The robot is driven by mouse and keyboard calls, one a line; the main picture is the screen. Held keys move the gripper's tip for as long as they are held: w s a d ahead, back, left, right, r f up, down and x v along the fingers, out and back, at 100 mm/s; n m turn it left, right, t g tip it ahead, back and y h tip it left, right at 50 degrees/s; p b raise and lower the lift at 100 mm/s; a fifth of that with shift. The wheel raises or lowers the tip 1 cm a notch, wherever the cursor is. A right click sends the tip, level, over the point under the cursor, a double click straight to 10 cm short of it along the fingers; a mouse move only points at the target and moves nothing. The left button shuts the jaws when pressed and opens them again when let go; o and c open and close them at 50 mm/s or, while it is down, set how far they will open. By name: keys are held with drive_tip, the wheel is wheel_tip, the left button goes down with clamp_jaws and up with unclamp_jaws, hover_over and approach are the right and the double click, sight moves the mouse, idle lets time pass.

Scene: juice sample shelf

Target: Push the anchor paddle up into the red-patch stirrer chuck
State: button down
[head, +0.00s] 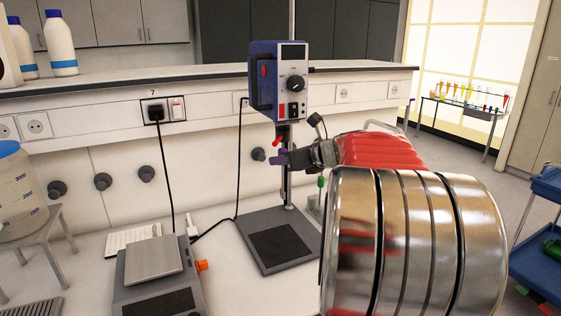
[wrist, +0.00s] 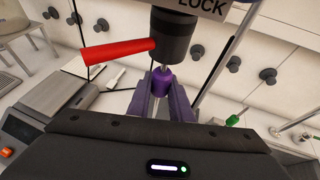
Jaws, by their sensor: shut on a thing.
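The overhead stirrer (head: 280,82) stands on the bench with a red patch on its blue side. Its black chuck (wrist: 174,38) fills the top of the wrist view, with a red lever (wrist: 120,51) pointing left. My gripper (wrist: 162,98) is shut on the anchor paddle by its purple collar (wrist: 162,78), between two purple fingers. The collar is just below the chuck; I cannot tell whether the shaft tip is inside it. In the head view my gripper (head: 280,158) is directly below the stirrer head, close to the stand rod.
The stirrer's base plate (head: 275,243) lies below. A balance (head: 155,270) stands to its left. Black cables (head: 166,165) hang from the wall sockets. A large clear container (head: 18,195) is at far left; a rack of coloured tubes (head: 470,95) is at back right.

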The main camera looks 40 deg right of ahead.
drive_tip(key=shift+r, duration=0.4)
drive_tip(key=c, duration=1.9)
unclamp_jaws()
drive_tip(key=o, duration=0.4)
drive_tip(key=shift+f, duration=0.15)
drive_tip(key=v, duration=1.3)
drive_tip(key=shift+s, duration=0.35)
